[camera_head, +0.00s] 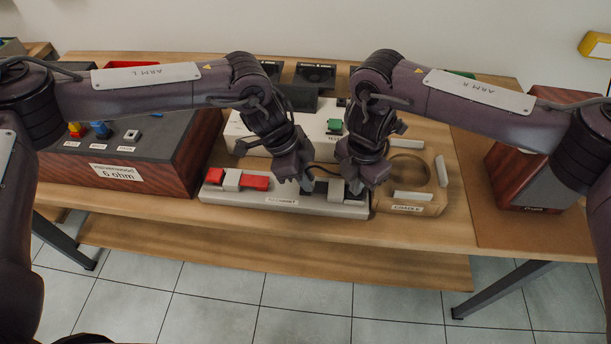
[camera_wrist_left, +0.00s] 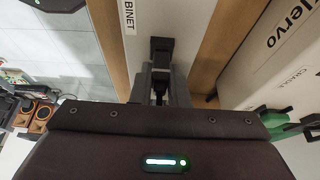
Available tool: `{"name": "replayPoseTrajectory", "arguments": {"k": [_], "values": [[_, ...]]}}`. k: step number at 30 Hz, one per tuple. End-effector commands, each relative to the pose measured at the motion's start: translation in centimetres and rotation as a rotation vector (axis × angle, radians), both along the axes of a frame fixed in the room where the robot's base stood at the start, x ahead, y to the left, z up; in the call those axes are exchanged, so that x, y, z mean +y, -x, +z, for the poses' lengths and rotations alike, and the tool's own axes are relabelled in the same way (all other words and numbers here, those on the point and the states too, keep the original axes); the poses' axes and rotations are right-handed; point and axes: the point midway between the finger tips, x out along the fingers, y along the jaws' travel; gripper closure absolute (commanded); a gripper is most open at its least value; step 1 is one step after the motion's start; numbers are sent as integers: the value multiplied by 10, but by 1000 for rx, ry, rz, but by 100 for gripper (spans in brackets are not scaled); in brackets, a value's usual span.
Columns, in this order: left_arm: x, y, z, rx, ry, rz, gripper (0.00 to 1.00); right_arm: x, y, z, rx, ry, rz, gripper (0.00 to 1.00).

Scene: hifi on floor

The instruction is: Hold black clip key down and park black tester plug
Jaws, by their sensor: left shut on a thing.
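My left gripper (camera_head: 306,186) is shut on the black tester plug at the left part of the black clip. The plug (camera_wrist_left: 160,48) shows as a black piece just beyond the fingers in the left wrist view. My right gripper (camera_head: 356,188) is low over the right part of the clip, where the black key sits. The gripper hides most of the key, so whether it is pressed down cannot be told. The clip's grey block (camera_head: 335,190) stands between the grippers, on the pale terminal strip (camera_head: 222,194). The wooden cradle (camera_head: 436,208) is to the right.
The white tester box (camera_head: 235,128) with a green piece (camera_head: 335,126) stands behind. A dark-topped wooden box (camera_head: 150,185) is at left, a wooden speaker (camera_head: 505,180) at right. Both grippers are close together.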

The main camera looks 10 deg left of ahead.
Motion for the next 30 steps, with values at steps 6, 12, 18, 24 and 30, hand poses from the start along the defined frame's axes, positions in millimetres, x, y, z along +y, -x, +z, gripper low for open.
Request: {"name": "replayPoseTrajectory", "arguments": {"k": [6, 12, 18, 24, 30], "values": [[0, 0, 3, 0, 0, 0, 100, 0, 2, -2, 5, 2, 1, 100], [0, 0, 4, 0, 0, 0, 100, 0, 2, -2, 5, 2, 1, 100], [0, 0, 10, -1, 1, 0, 100, 0, 2, -2, 5, 2, 1, 100], [0, 0, 18, -1, 1, 0, 100, 0, 2, -2, 5, 2, 1, 100], [0, 0, 26, -1, 0, 0, 100, 0, 2, -2, 5, 2, 1, 100]]}}
